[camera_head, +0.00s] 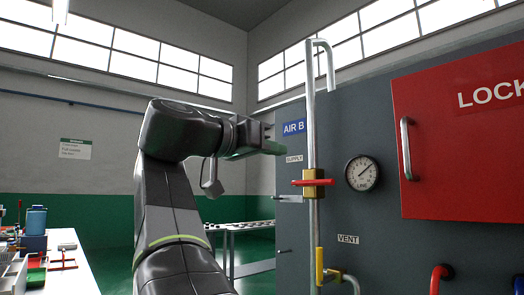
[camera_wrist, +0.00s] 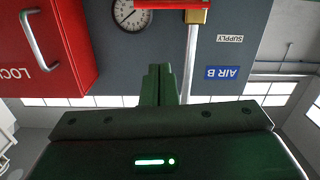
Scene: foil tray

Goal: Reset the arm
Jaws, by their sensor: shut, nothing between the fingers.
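My gripper (camera_head: 278,147) is raised in front of the grey panel, pointing right towards the vertical pipe, below and beside the AIR B label. In the wrist view, which is upside down, its dark green fingers (camera_wrist: 159,75) lie together, shut with nothing between them. My grey arm rises from the bottom of the head view and bends right at the top. I cannot tell from these views whether the fingertips touch the panel or pipe. No foil tray is recognisable.
The grey panel (camera_head: 350,108) carries a silver pipe (camera_head: 311,120) with a red-handled valve (camera_head: 313,183), a gauge (camera_head: 362,173) and a red lockout box (camera_head: 455,150). A cluttered white bench (camera_head: 75,272) stands at left. A metal table (camera_head: 245,225) stands behind my arm.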

